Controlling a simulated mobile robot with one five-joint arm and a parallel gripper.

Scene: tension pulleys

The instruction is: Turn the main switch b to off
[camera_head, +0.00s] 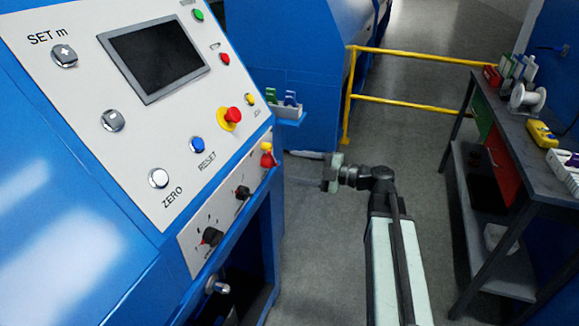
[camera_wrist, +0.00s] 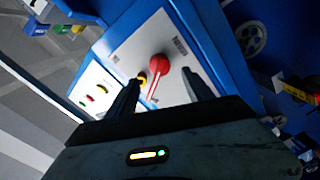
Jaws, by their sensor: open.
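In the wrist view a red rotary handle (camera_wrist: 159,64) sits on a white panel (camera_wrist: 118,45) of a blue cabinet. It looks like the main switch; no letter b is readable, and its setting cannot be told. A small yellow part (camera_wrist: 141,77) shows just left of it. My gripper (camera_wrist: 161,78) is open, its two dark fingers to either side of the handle in the picture; nothing is held. Contact cannot be told. In the head view my gripper (camera_head: 331,172) is right of the blue console, and red and yellow knobs (camera_head: 266,155) show at the console's edge.
The console panel (camera_head: 165,130) carries a screen, buttons and a red emergency stop (camera_head: 232,115). A yellow railing (camera_head: 405,101) stands behind. A dark workbench (camera_head: 515,125) with tools is at right. Grey floor is clear between console and bench around my arm.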

